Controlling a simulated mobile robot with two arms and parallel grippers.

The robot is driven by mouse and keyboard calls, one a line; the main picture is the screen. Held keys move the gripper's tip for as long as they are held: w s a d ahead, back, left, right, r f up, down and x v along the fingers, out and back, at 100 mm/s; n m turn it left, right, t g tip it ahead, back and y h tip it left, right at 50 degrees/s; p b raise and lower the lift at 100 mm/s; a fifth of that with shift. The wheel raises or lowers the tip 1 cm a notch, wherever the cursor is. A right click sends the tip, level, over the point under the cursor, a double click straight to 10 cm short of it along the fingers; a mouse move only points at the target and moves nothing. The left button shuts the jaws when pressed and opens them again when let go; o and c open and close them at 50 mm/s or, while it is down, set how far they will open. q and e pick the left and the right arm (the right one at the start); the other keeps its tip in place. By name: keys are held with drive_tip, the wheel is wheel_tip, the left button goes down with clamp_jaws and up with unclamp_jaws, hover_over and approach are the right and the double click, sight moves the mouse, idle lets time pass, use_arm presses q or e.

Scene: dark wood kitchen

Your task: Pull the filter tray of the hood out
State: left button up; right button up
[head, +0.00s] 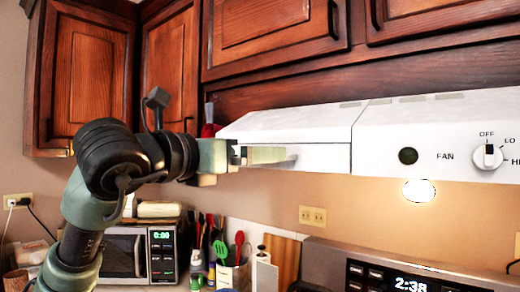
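The white range hood (420,125) runs under the upper cabinets from the middle to the right edge. A seam divides its front. The plain front section left of the seam (325,158) appears to be the filter tray, and I see no clear gap around it. My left gripper (270,155) reaches in from the left, with pale green finger parts at the left end of this front section. Its tips overlap the white surface in the picture; contact cannot be told. The finger gap is hidden from this angle. My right gripper is out of view.
Wooden cabinets (270,35) hang directly above the hood. Below are a microwave (125,255), a holder with utensils (233,273), a cutting board (283,258) and the stove's control panel (385,275). The hood's fan knob (487,156) is at the right.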

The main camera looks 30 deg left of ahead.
use_arm(q)
drive_tip(key=w, duration=0.4)
drive_tip(key=shift+d+f+p, duration=0.15)
drive_tip(key=shift+d+p, duration=0.05)
drive_tip(key=shift+p, duration=0.1)
drive_tip(key=shift+c, duration=0.9)
drive_tip(key=c, duration=1.6)
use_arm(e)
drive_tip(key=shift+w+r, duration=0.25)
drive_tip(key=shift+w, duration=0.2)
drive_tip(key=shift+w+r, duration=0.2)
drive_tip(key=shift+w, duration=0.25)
use_arm(q)
drive_tip(key=shift+s, duration=0.15)
